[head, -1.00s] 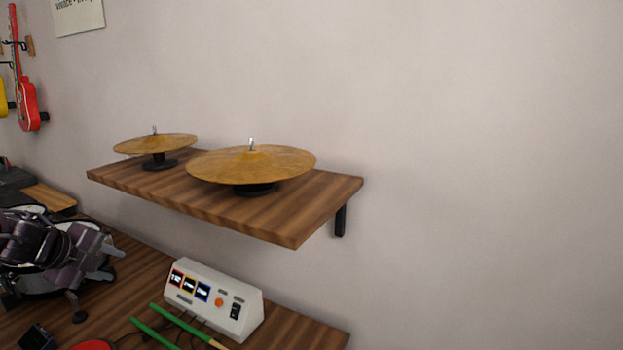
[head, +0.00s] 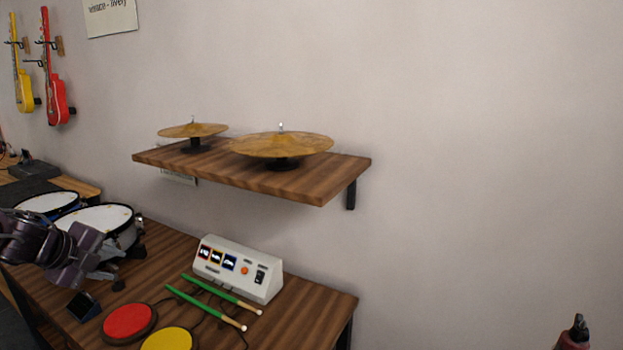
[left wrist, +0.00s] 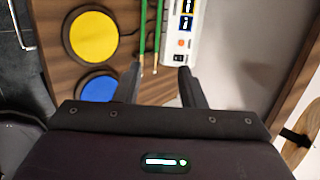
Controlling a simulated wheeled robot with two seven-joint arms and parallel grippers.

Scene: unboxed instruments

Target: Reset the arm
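My left gripper (head: 106,270) reaches in from the left in the head view, over the wooden table beside the drums. In the left wrist view its two fingers (left wrist: 158,88) are apart with nothing held between them. Beyond the fingertips lie two green drumsticks (left wrist: 148,45), a white control box (left wrist: 180,38), a yellow pad (left wrist: 93,37) and a blue pad (left wrist: 98,87).
A wall shelf (head: 330,180) holds two cymbals (head: 281,143) above the table. The control box (head: 238,270), drumsticks (head: 222,291) and a red pad (head: 130,322) lie on the table. Drums (head: 100,218) stand at left.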

